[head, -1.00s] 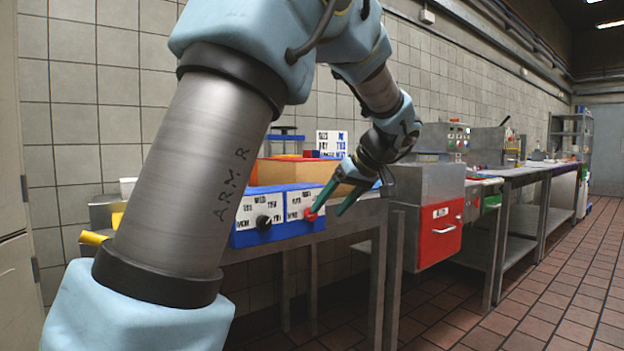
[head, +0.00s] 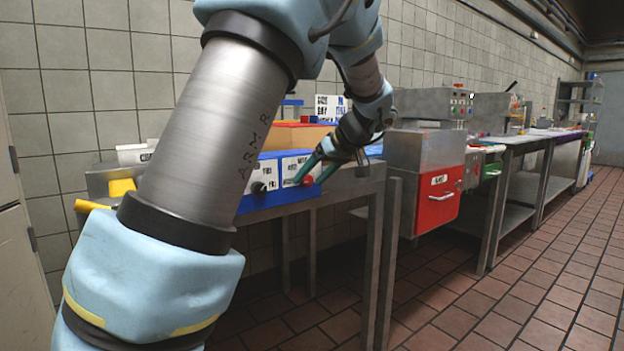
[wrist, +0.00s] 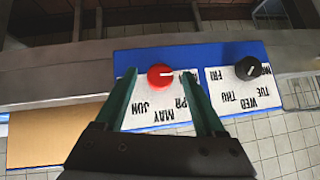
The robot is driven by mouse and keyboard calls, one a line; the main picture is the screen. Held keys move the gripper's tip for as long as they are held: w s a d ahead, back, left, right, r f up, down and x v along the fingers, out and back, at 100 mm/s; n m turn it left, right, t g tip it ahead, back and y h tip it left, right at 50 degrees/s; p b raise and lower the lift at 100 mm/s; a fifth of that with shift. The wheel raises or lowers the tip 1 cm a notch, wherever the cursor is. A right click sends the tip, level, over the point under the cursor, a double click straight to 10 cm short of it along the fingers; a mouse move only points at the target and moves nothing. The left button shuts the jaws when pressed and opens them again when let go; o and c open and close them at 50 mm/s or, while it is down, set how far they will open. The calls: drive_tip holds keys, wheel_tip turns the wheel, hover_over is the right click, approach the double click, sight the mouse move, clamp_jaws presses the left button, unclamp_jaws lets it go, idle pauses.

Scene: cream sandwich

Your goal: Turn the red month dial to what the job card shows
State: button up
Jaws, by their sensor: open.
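The red month dial (wrist: 160,76) sits on a white month plate (wrist: 158,105) on the blue box (wrist: 190,52). In the wrist view the plate is upside down; MAY and JUN can be read. My gripper (wrist: 158,74) is open, with one green finger on each side of the red dial. I cannot tell whether either finger touches it. In the head view the dial (head: 308,181) shows between the fingertips (head: 306,182). A white card (head: 330,107) with black and blue lettering stands behind the box; its text is too small to read, and I cannot tell whether it is the job card.
A black dial (wrist: 247,68) with a weekday plate is beside the red one on the same box. An orange-brown bin (head: 290,136) is behind. A steel unit with a red drawer (head: 438,198) stands to the right. The tiled floor (head: 480,300) in front is clear.

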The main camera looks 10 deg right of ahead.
drive_tip(key=shift+w+a+f, duration=0.1)
drive_tip(key=shift+c, duration=0.2)
clamp_jaws()
idle(0.4)
